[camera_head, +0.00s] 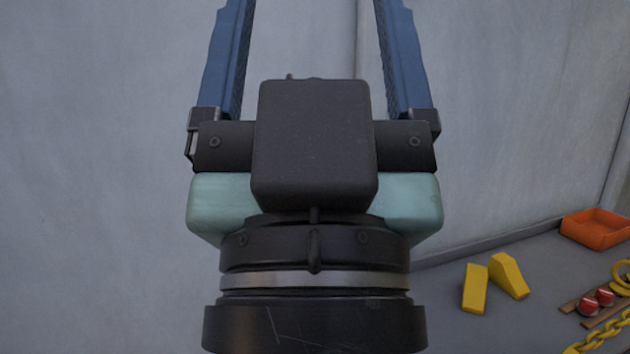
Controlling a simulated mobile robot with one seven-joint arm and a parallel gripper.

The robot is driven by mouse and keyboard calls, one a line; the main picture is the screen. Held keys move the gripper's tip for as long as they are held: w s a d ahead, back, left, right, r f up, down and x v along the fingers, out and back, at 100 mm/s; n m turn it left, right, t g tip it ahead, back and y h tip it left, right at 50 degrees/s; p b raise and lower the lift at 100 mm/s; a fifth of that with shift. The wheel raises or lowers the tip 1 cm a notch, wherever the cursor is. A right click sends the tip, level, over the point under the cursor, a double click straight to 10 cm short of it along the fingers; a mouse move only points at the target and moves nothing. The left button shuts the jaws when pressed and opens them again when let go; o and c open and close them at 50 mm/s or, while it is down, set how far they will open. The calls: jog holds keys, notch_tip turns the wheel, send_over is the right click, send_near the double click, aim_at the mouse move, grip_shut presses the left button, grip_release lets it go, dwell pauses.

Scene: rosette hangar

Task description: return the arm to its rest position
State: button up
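My gripper (312,30) fills the middle of the head view, pointing up in the picture. Its two blue fingers stand wide apart, and their tips run out of the top edge. Nothing shows between the visible parts of the fingers except the grey wall behind. The black and teal gripper body and wrist reach down to the bottom edge and hide what lies behind them. The rest of my arm is not visible.
Pale grey walls (110,190) stand behind the gripper. On the grey floor at lower right are two yellow wedge-like blocks (475,288), an orange tray (597,229), a yellow chain (600,334) and red round things (588,306) by brown strips.

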notch_tip(320, 180, up, 19)
jog(key=p, duration=1.6)
jog(key=shift+p, duration=0.4)
jog(key=shift+r, duration=0.1)
